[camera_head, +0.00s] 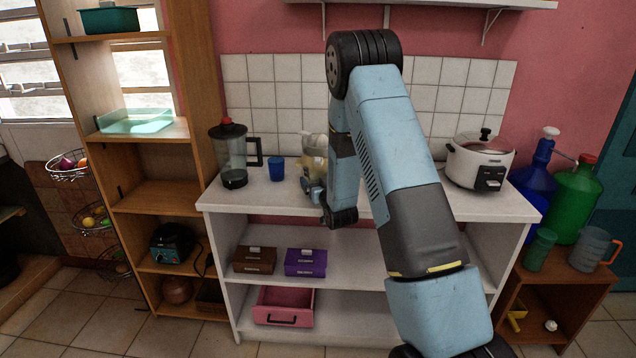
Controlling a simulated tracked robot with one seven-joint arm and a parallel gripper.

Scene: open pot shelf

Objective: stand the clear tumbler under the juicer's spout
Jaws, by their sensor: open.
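A cream and clear appliance, which looks like the juicer (313,157), stands on the white counter behind my arm. My arm hides its right side, and its spout cannot be made out. My gripper (309,184) is low in front of it, close to the counter top, with its jaws open. I cannot tell whether the gripper touches anything. I cannot pick out the clear tumbler; it may be hidden behind my gripper or arm.
A blue cup (276,168) and a blender (234,158) stand left of the gripper on the counter (250,194). A rice cooker (478,163) stands at the right end. A low wooden stand holds a green tumbler (540,249) and a grey mug (591,247).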

